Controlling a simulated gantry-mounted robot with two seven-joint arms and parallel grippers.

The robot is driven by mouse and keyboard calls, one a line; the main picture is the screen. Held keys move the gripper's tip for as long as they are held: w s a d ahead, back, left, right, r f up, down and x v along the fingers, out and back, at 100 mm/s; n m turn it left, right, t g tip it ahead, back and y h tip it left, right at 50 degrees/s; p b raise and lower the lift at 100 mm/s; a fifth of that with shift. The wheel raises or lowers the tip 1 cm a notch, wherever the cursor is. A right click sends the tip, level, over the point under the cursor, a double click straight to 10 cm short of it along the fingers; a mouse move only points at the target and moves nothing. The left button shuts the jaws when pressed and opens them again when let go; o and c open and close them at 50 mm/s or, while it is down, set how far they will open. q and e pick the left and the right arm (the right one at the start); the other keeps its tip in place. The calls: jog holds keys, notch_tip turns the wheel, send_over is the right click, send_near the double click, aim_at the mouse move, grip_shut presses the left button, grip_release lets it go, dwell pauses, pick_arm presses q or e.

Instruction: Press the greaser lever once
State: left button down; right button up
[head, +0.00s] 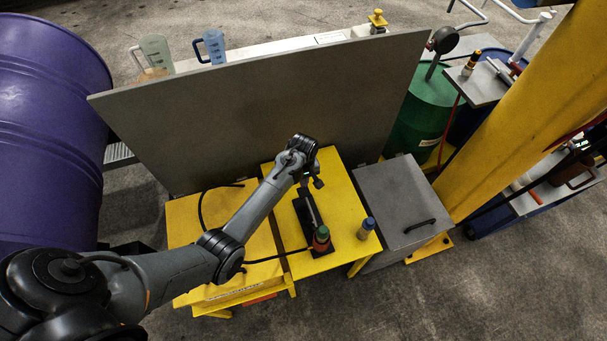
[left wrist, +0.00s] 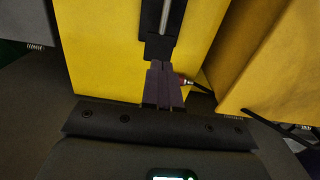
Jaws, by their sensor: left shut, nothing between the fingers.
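The greaser on the yellow table is a black base (head: 303,212) with a silver rod-like lever (head: 311,208) along it. In the left wrist view the silver rod (left wrist: 167,18) lies in the dark base, straight beyond my fingertips. My left gripper (head: 316,182) is over the far end of the greaser, pointing down. Its fingers (left wrist: 160,70) are together and empty, overlapping the base's end in that view; I cannot tell whether they touch. My right gripper is not in view.
A tall grey panel (head: 250,105) rises behind. A grey box with a handle (head: 397,200) is at the right; a purple drum (head: 45,130) is at the left. A black cable runs left.

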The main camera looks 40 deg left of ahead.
aim_at(303, 192)
pick_arm(q)
jog(key=shift+f+b, duration=0.55)
jog(key=shift+f, duration=2.2)
